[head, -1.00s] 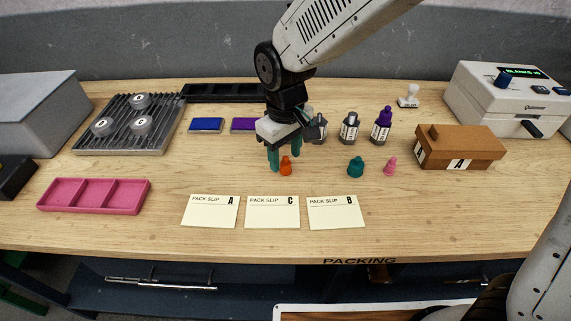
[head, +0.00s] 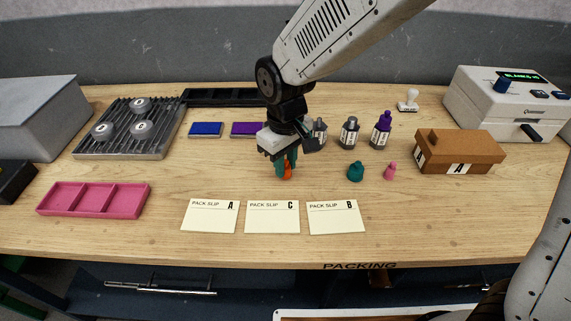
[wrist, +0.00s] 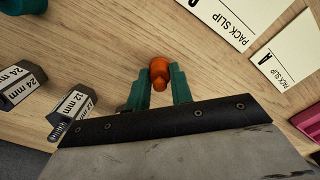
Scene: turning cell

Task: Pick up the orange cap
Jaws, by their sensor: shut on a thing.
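The orange cap (head: 287,172) is between the green fingers of my gripper (head: 285,170), at the middle of the wooden table. In the wrist view the orange cap (wrist: 159,72) shows between the fingertips of my gripper (wrist: 160,80), which touch it from both sides. My gripper is shut on the cap. The fingers hide part of the cap in the head view. I cannot tell whether the cap is clear of the table.
A teal cap (head: 355,172) and a pink cap (head: 390,171) stand to the right. Pack slips (head: 272,217) lie in front. A pink tray (head: 93,199) is at left, a brown box (head: 460,150) at right. Bare table lies between the tray and my gripper.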

